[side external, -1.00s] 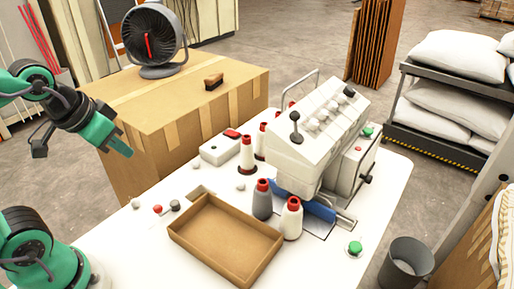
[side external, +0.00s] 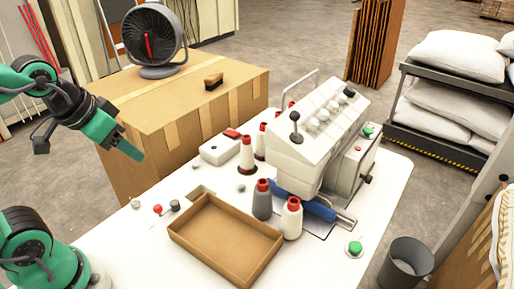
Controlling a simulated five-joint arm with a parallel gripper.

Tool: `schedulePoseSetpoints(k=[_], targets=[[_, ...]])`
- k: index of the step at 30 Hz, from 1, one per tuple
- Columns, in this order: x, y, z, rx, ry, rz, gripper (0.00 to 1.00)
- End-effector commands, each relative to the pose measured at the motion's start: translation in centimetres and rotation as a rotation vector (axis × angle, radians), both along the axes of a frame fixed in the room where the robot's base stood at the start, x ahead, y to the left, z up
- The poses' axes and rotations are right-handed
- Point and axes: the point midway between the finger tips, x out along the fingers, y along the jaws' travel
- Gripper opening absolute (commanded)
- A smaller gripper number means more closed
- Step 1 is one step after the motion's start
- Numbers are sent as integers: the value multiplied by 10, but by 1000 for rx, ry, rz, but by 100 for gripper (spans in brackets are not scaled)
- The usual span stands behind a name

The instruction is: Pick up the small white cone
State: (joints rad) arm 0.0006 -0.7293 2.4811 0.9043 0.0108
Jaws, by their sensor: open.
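White thread cones with red tops stand upright on the white table: one (side external: 247,155) behind the tray, one (side external: 260,143) partly hidden beside the sewing machine, and one (side external: 291,219) at the tray's right corner. I cannot tell which of these is the small white cone. A grey cone (side external: 262,201) with a red top stands beside the front white one. My gripper (side external: 130,148) is in the air at the left, pointing down and right, in front of the cardboard box in the picture. It is apart from the cones and holds nothing visible; the gap between its jaws is hard to see.
An empty brown tray (side external: 222,240) lies on the table (side external: 130,240). A white machine (side external: 312,135) stands behind the cones. Small knobs (side external: 157,209) sit left of the tray. A cardboard box (side external: 175,120) bears a fan (side external: 152,40) and a brush (side external: 214,81).

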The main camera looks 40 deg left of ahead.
Motion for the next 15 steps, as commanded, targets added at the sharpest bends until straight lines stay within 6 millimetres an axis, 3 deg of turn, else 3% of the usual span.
schedulePoseSetpoints(k=[8, 15], targets=[[31, -2, 14, 30, 51, -67, 58], [75, -4, 26, 67, 113, -159, 58]])
